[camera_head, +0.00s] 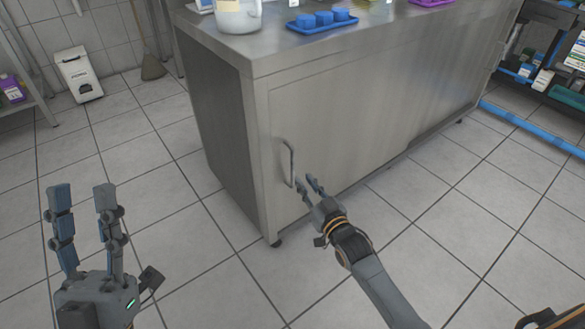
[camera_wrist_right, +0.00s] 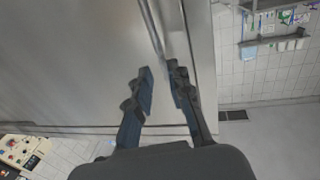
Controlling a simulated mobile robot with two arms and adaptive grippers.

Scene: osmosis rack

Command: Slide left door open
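The steel cabinet's left sliding door (camera_head: 345,140) is a flat brushed-metal panel and appears closed. Its vertical bar handle (camera_head: 287,162) is near the panel's left edge. My right gripper (camera_head: 307,184) is just right of the handle's lower end, with its fingers apart. In the right wrist view, the handle (camera_wrist_right: 155,32) runs down toward the gap between the fingertips of my right gripper (camera_wrist_right: 161,70); I cannot tell if they touch it. My left gripper (camera_head: 82,190) is open and empty above the floor, left of the cabinet.
The cabinet top (camera_head: 262,52) holds a white jug (camera_head: 238,15) and a blue tray (camera_head: 322,22) with blue pieces. A white bin (camera_head: 78,75) stands by the wall. A shelf rack is at the right. The tiled floor (camera_head: 185,225) before the cabinet is clear.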

